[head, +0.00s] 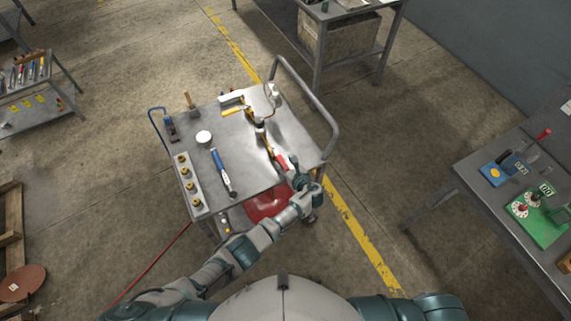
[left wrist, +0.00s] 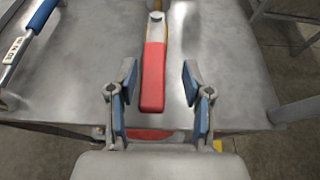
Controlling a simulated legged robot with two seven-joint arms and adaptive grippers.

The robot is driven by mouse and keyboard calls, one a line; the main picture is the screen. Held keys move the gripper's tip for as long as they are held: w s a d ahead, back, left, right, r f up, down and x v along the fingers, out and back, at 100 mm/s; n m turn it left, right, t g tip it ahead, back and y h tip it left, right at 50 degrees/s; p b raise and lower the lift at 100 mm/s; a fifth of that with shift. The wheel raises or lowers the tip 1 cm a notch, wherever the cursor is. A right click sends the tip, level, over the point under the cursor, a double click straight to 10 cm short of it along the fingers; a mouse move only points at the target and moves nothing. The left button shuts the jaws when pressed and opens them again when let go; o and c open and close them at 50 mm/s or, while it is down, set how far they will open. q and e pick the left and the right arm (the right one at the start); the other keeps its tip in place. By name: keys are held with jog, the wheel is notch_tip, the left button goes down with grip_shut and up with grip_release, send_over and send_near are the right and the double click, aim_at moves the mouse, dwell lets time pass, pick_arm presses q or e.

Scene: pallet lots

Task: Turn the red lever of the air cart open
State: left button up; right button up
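The air cart (head: 262,137) stands in front of me with a grey metal top. Its red lever (head: 281,161) lies near the cart's near right edge in the head view. In the left wrist view the red lever (left wrist: 154,75) points toward me, with its grey pivot and a brass part at the far end. My left gripper (head: 291,167) is at the lever's near end. In the left wrist view its blue-padded fingers (left wrist: 158,85) are spread apart, one on each side of the lever, with gaps on both sides. My right gripper does not show.
A blue-handled tool (head: 222,170), a white round object (head: 203,137) and a strip of brass fittings (head: 188,182) lie on the cart top. A bent handle rail (head: 322,112) rises at its right. A table with a green device (head: 540,217) stands at right.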

pick_arm(q)
jog(key=v, duration=1.2)
jog(key=shift+d, duration=0.25)
jog(key=shift+a+f, duration=0.1)
jog(key=shift+a, duration=0.1)
jog(key=s+a+f+n+g+h, duration=0.1)
jog(key=s+a+f+n+g, duration=0.35)
jog(key=f, duration=0.65)
jog(key=s+a+f+n+g+h, duration=0.1)
jog(key=s+a+f+n+h, duration=0.3)
jog(key=s+f, duration=0.6)
jog(key=s+a+f+n+g+y, duration=0.1)
jog(key=s+a+f+n+g, duration=0.25)
jog(key=f, duration=0.95)
jog(key=s+a+f+n, duration=0.4)
jog(key=s+a+n, duration=0.1)
jog(key=s, duration=0.4)
jog(key=s+a+f+n+g+h, duration=0.1)
jog(key=s+a+f+n, duration=0.3)
jog(key=s+a+n, duration=0.2)
jog(key=s+a+f+n+g+h, duration=0.1)
jog(key=s+a+f+n, duration=0.3)
jog(key=s+a, duration=0.4)
jog(key=s+n, duration=0.1)
jog(key=s, duration=0.4)
jog(key=shift+s+a+f+b, duration=0.25)
jog(key=shift+s+b, duration=0.05)
jog(key=shift+s, duration=0.05)
